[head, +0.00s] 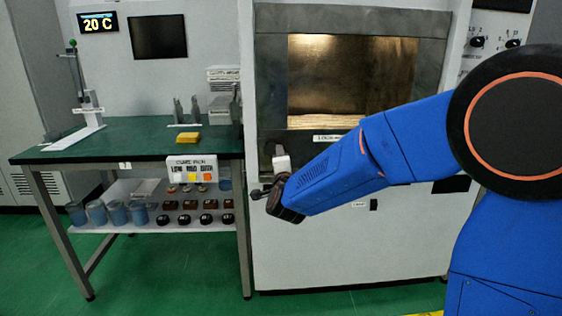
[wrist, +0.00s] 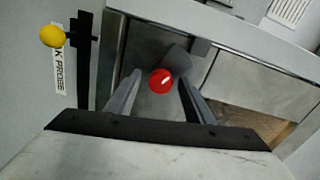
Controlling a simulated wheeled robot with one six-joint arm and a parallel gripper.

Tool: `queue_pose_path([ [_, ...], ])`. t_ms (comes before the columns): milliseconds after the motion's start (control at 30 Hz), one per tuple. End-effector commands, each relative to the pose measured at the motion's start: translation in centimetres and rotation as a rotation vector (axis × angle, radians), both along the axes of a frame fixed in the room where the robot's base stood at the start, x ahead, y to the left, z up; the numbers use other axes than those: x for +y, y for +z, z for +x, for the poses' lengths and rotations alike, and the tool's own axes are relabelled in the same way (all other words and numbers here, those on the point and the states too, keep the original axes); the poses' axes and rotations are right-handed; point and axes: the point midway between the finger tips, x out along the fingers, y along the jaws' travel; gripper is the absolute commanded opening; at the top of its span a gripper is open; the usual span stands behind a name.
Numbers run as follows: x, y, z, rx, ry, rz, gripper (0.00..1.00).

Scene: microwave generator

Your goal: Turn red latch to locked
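The red latch shows in the wrist view as a round red knob (wrist: 160,80) on a dark grey lever (wrist: 178,61), in front of the grey metal door frame. My gripper (wrist: 159,77) is open, with one finger on each side of the red knob. A gap shows between the knob and each finger. In the head view my blue arm reaches down to the left side of the chamber front. The red knob cannot be made out there, and the wrist hides part of that area.
A yellow knob (wrist: 52,36) on a black bar stands left of my gripper, beside a "PROBE" label (wrist: 60,72). The chamber window (head: 350,80) is above my wrist. A green-topped table (head: 130,138) with several items stands to the left. Green floor lies in front.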

Motion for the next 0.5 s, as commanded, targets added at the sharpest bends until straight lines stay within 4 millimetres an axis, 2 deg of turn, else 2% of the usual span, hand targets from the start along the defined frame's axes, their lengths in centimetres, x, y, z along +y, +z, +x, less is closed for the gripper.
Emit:
queue_pose_path([
  [267,0.1,0.1,-0.4,-0.002,0.001,0.000,0.48],
  [367,0.1,0.1,-1.4,-0.002,0.002,0.000,0.48],
  [500,0.1,0.2,-3.7,-0.002,0.003,0.000,0.48],
])
